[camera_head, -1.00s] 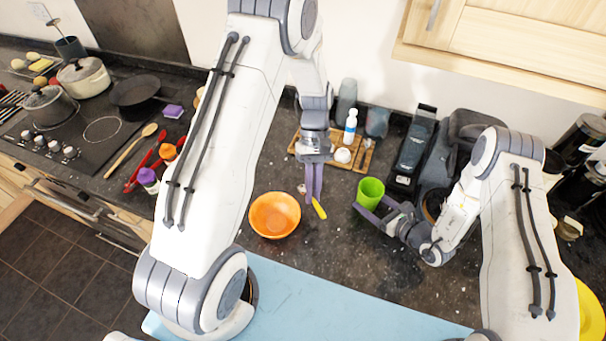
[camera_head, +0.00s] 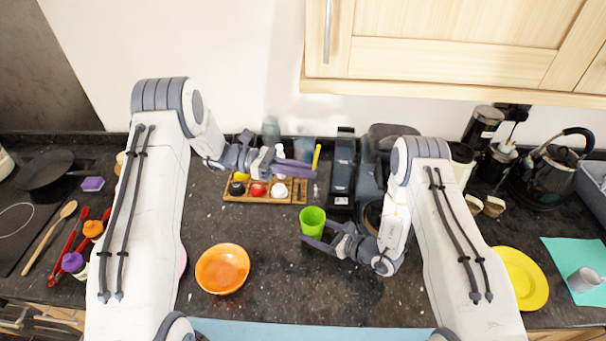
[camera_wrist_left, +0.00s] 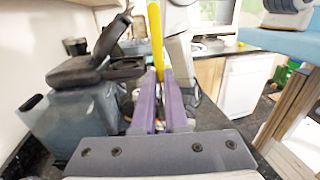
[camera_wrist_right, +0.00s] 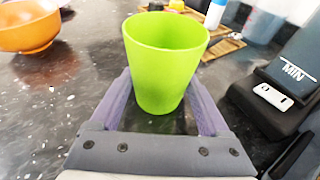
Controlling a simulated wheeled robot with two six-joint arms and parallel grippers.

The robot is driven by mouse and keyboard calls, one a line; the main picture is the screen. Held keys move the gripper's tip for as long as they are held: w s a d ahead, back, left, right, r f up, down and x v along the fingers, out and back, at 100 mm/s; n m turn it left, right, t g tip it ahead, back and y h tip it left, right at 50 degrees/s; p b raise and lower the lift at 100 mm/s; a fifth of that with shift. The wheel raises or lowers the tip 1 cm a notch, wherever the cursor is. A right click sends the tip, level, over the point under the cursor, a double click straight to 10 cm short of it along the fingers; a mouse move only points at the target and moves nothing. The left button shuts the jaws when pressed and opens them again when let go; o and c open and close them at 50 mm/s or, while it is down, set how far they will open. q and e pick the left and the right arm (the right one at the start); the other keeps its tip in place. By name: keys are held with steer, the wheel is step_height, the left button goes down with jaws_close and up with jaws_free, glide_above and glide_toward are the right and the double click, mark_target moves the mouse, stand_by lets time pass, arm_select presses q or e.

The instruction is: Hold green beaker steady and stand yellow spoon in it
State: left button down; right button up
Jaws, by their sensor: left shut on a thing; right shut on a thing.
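The green beaker (camera_head: 313,220) stands upright on the dark counter in the head view. My right gripper (camera_head: 318,240) is shut on it, with a finger on either side; the beaker also fills the middle of the right wrist view (camera_wrist_right: 163,65). My left gripper (camera_head: 312,169) is shut on the yellow spoon (camera_head: 316,157) and holds it up behind the beaker in the head view. In the left wrist view the spoon (camera_wrist_left: 156,38) stands out between the purple fingertips (camera_wrist_left: 163,78). The part between the fingers is hidden.
An orange bowl (camera_head: 222,268) stands left of the beaker. Behind is a wooden tray (camera_head: 233,198) with small containers. A black appliance (camera_head: 343,170) stands right of the tray. A yellow plate (camera_head: 526,279) lies at the right. Counter between bowl and beaker is clear.

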arm_select(q)
step_height(320, 180, down, 12)
steer(key=shift+f, duration=0.15)
stand_by(1.1)
steer(key=c, duration=0.9)
jaws_free()
steer(key=shift+o, duration=0.2)
steer(key=v, duration=1.2)
